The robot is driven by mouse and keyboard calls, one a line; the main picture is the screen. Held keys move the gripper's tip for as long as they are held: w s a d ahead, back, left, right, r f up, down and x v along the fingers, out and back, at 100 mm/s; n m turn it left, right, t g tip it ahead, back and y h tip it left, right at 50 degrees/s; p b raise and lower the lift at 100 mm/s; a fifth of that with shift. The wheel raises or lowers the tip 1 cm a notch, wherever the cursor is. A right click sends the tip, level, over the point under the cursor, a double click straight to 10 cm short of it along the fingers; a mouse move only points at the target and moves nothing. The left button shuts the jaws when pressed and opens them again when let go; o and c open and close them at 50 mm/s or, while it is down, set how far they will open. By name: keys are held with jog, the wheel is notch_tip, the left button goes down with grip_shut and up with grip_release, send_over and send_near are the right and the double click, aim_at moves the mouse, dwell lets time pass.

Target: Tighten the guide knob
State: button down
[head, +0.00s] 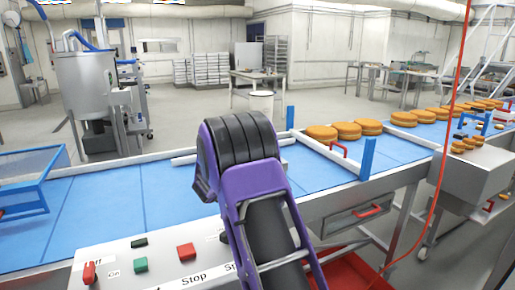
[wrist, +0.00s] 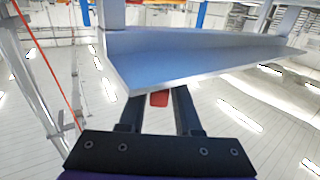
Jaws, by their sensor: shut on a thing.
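A small red part (wrist: 159,99), which looks like the knob, shows between the tips of my gripper (wrist: 158,100) in the wrist view. My gripper's two dark fingers are shut on it, just below the edge of a blue-grey metal plate (wrist: 200,62). Most of the red part is hidden by the plate and fingers, so its turn or tightness cannot be told. In the head view my purple and black arm reaches over the conveyor (head: 120,205) and hides the gripper. A guide rail (head: 330,155) with a red handle (head: 338,149) lies across the belt to the right.
Round filled cakes (head: 360,127) stand along the belt at right. A panel (head: 160,262) with green, red and black buttons is in front. A red cable (head: 447,140) hangs at right. A blue tray (head: 30,180) is at left, and a steel mixing vat (head: 88,85) stands behind.

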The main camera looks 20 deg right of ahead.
jog(key=m+g+h+p, duration=0.1)
jog(key=g, duration=0.1)
jog(key=m+g+h+p, duration=0.1)
jog(key=m+g, duration=0.1)
jog(key=g, duration=0.1)
jog(key=shift+w+a+r+m+p, duration=0.1)
jog(key=shift+w+m+p, duration=0.1)
jog(key=shift+m+p, duration=0.15)
jog(key=shift+m+g+h+p, duration=0.45)
jog(key=shift+m+g, duration=0.6)
jog(key=shift+g, duration=0.75)
jog(key=shift+m+g, duration=0.3)
jog(key=shift+g, duration=0.1)
jog(key=c, duration=0.7)
grip_release()
